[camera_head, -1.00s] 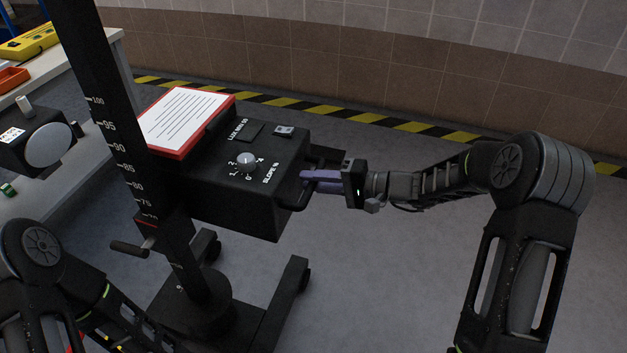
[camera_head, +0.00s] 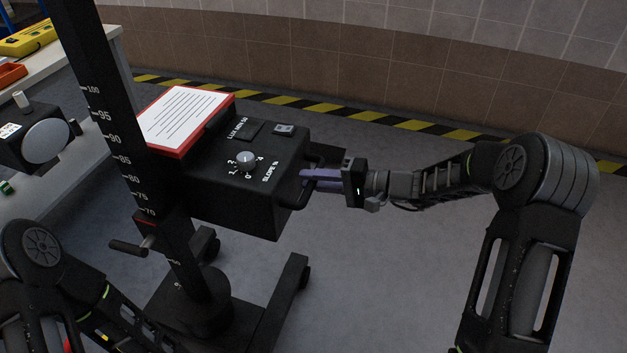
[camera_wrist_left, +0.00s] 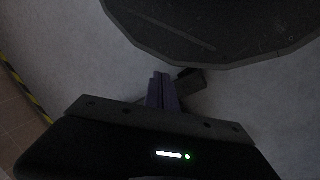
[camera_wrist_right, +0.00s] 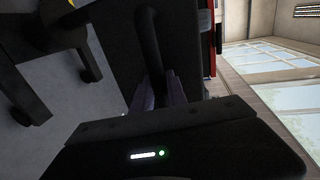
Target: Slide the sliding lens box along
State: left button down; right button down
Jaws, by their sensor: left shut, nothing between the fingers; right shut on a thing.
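The sliding lens box (camera_head: 232,200) is black, with a dial, a "SLOPE %" label and a red-framed text sheet on top. It sits against an upright black post (camera_head: 107,128) with a white number scale; the 70 mark shows just above a red line. A black bar handle (camera_head: 297,200) is on its right side. My right gripper (camera_head: 310,178) is shut on this handle. In the right wrist view its purple fingers (camera_wrist_right: 158,92) meet the dark bar. My left gripper (camera_wrist_left: 162,82) is shut and empty above the floor in the left wrist view; the head view shows only its arm.
A crank (camera_head: 130,247) sticks out left from the post. The wheeled base (camera_head: 215,315) spreads low on the floor. A pale bench (camera_head: 105,62) stands at the left. The floor at right is clear.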

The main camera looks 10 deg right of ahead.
notch_tip(320, 180, down, 9)
jog(key=b, duration=0.7)
jog(key=shift+r, duration=0.2)
jog(key=c, duration=1.3)
grip_release()
jog(key=shift+r, duration=0.1)
jog(key=p+v, duration=0.1)
jog(key=v, duration=0.7)
jog(key=shift+a, duration=0.1)
